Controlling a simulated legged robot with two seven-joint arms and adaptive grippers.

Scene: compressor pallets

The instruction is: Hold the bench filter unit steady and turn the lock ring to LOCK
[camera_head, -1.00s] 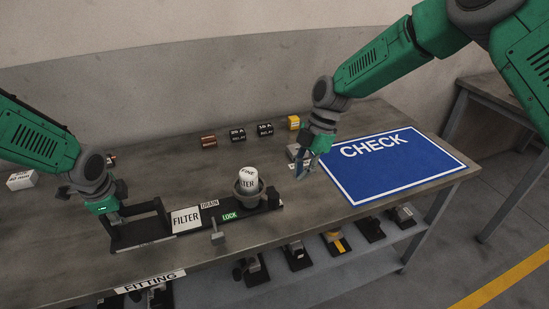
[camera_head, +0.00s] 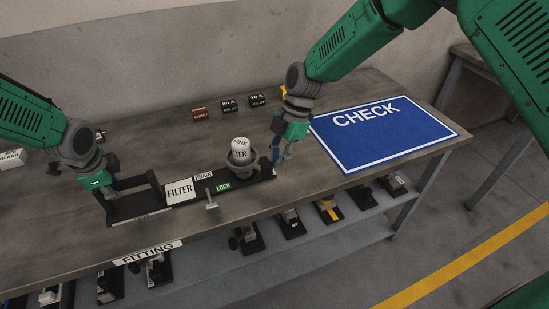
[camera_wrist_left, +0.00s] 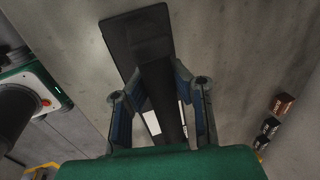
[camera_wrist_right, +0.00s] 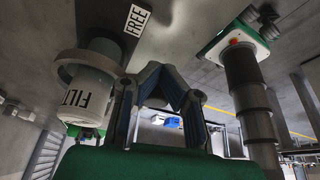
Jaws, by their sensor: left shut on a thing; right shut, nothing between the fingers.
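The bench filter unit is a long black base with a white FILTER plate (camera_head: 180,190). A white cartridge (camera_head: 240,148) stands upright in its grey lock ring (camera_head: 240,165). A green LOCK label (camera_head: 223,187) lies in front; a FREE label (camera_wrist_right: 137,20) shows beside the ring in the right wrist view. My left gripper (camera_head: 108,194) is shut on the black handle (camera_head: 138,182) at the unit's left end; its fingers straddle the bar (camera_wrist_left: 160,95) in the left wrist view. My right gripper (camera_head: 278,158) is shut and empty, just right of the ring; contact cannot be told.
A small grey T-shaped part (camera_head: 211,200) stands at the unit's front. A blue CHECK mat (camera_head: 385,145) covers the right of the bench. Relay boxes (camera_head: 229,106) stand behind. Several parts sit on the shelf (camera_head: 320,250) below. The bench between unit and boxes is clear.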

